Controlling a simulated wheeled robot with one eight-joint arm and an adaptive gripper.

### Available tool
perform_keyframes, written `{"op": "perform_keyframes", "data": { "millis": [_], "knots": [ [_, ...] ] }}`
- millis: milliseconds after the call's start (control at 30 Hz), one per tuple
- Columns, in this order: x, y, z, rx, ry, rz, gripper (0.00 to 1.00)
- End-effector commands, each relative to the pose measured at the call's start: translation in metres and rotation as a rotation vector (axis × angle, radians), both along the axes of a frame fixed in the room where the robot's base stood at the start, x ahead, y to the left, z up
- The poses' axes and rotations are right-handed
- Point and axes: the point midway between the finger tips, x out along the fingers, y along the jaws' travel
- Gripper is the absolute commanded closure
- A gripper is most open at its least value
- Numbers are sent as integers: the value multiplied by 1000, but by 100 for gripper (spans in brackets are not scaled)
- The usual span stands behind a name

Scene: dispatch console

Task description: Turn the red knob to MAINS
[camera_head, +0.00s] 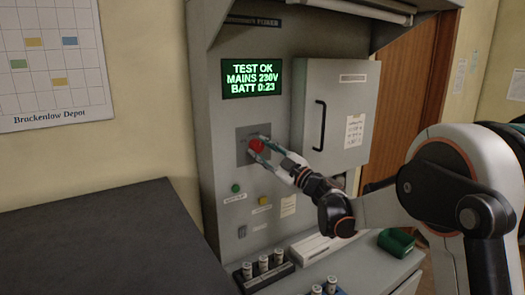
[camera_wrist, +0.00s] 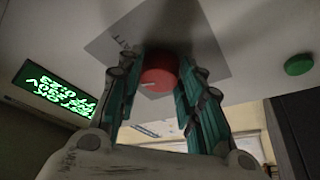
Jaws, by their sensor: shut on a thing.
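The red knob (camera_head: 256,146) sits on a square grey plate (camera_head: 243,153) on the console front, below the green display. My gripper (camera_head: 262,147) reaches it from the right, its fingers on either side of the knob. In the wrist view the red knob (camera_wrist: 159,73) lies between the two teal-padded fingers (camera_wrist: 162,85), which are shut on it. A pale pointer mark shows on the knob's left side there.
The display (camera_head: 252,75) reads TEST OK, MAINS 230V, BATT 0:23. A green button (camera_head: 236,188) and a yellow button (camera_head: 262,200) sit below the plate. A grey cabinet door with a black handle (camera_head: 320,125) is close on the right. Cylinders (camera_head: 263,264) stand on the ledge below.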

Motion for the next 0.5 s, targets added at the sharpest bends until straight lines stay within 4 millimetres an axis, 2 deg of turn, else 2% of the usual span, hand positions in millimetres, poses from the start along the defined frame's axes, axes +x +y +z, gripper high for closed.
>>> {"op": "perform_keyframes", "data": {
  "millis": [200, 500],
  "knots": [
    [1, -2, 1, -128, -85, -1, 90],
    [1, -2, 2, -226, -153, 0, 90]
  ]
}}
